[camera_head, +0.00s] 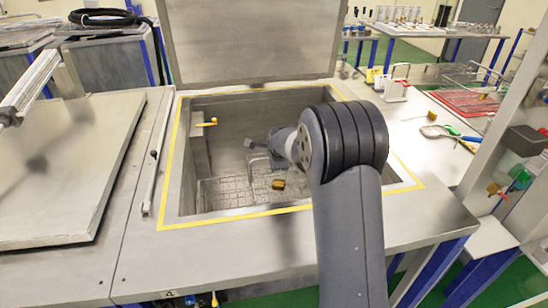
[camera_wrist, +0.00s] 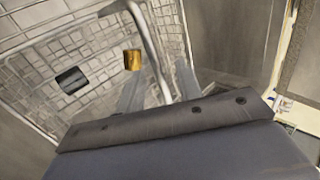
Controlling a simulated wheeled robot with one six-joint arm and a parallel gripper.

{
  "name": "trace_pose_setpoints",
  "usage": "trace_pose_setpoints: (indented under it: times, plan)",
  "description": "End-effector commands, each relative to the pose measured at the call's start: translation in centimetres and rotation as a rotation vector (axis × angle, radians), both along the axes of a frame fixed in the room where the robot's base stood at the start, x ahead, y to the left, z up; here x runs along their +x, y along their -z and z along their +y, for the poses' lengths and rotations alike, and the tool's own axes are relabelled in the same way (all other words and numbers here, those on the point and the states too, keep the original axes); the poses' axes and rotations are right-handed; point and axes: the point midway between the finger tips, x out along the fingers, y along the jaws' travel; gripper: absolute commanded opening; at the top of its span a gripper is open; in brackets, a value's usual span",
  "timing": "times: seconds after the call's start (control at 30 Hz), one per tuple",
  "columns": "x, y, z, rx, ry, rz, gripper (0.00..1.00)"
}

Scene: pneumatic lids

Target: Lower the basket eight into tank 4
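A wire basket (camera_head: 215,195) sits low inside the open tank (camera_head: 240,219), which has a yellow line around its mouth. The wrist view shows the basket's mesh (camera_wrist: 35,62), with a brass part (camera_wrist: 132,60) and a black part (camera_wrist: 71,80) in it. The basket's handle (camera_wrist: 150,45) rises toward my gripper (camera_wrist: 158,88). My two fingers stand apart, one on each side of the handle bar, with a visible gap. In the head view my arm reaches down into the tank and partly hides the basket.
The tank's raised lid (camera_head: 250,40) stands upright behind the opening. A closed lid (camera_head: 60,165) lies to the left. A bench on the right holds a red tray (camera_head: 468,102) and small tools. The tank walls surround my arm closely.

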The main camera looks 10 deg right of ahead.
Motion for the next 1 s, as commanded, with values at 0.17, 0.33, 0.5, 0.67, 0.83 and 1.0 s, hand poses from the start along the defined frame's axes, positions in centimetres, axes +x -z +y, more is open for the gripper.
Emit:
trace_pose_setpoints:
  times: [0.17,0.33,0.5,0.67,0.83,1.0]
  plan:
    - [-0.4,-0.3,0.0,0.000,0.000,0.002,0.34]
    - [-1.7,-1.9,0.0,0.000,0.000,-0.002,0.34]
    - [-3.6,-4.3,0.0,0.000,0.000,-0.005,0.34]
    - [-5.3,-6.3,0.0,-0.001,-0.001,-0.005,0.34]
    - [-6.4,-7.7,0.0,-0.001,-0.001,-0.005,0.34]
    - [-6.9,-8.7,0.0,-0.001,-0.001,-0.004,0.34]
